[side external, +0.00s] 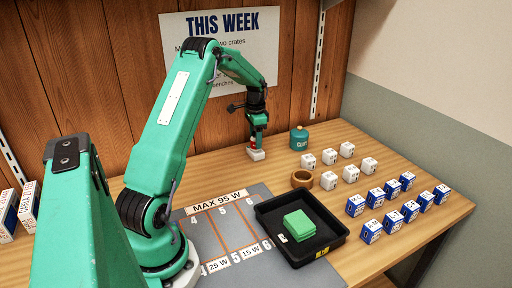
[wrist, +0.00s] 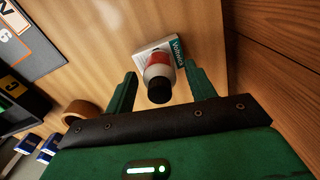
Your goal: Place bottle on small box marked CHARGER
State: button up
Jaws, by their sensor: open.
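A small bottle (wrist: 158,74) with a white and red body and a black cap shows in the wrist view between my open fingers. In the side view the bottle (side external: 252,142) is a small red and white patch, partly hidden by my gripper (side external: 257,138). A small white box (wrist: 143,53) with a teal printed side lies right under the bottle, which appears to stand upright on it. The box (side external: 256,155) also shows in the side view, on the table at the back. My gripper (wrist: 161,72) is around the bottle, fingers apart.
A teal jar (side external: 299,139), a brown ring (side external: 301,179) and several white boxes (side external: 329,180) stand to the right. Several blue boxes (side external: 372,231) stand farther right. A black tray (side external: 332,238) holds green cloths (side external: 299,224). A grey numbered mat (side external: 240,258) lies in front.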

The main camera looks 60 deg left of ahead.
notch_tip(320, 180, up, 11)
jog(key=shift+f, duration=0.1)
dwell(0.4)
dwell(0.5)
jog(key=shift+d+r, duration=0.25)
jog(key=shift+r, duration=0.05)
jog(key=s+d+r+t, duration=0.1)
jog(key=s+d+r, duration=0.1)
jog(key=d+r, duration=0.35)
jog(key=s+d+r+t+y, duration=0.1)
jog(key=d+r, duration=0.1)
jog(key=d, duration=0.6)
jog(key=s+d+r+t, duration=0.1)
jog(key=s+d+r, duration=0.15)
jog(key=d, duration=0.45)
jog(key=s+d+f+n+t+h, duration=0.1)
jog(key=s+d+f+t, duration=0.1)
jog(key=s+d, duration=1.2)
jog(key=shift+n+t, duration=0.3)
jog(key=shift+n, duration=0.1)
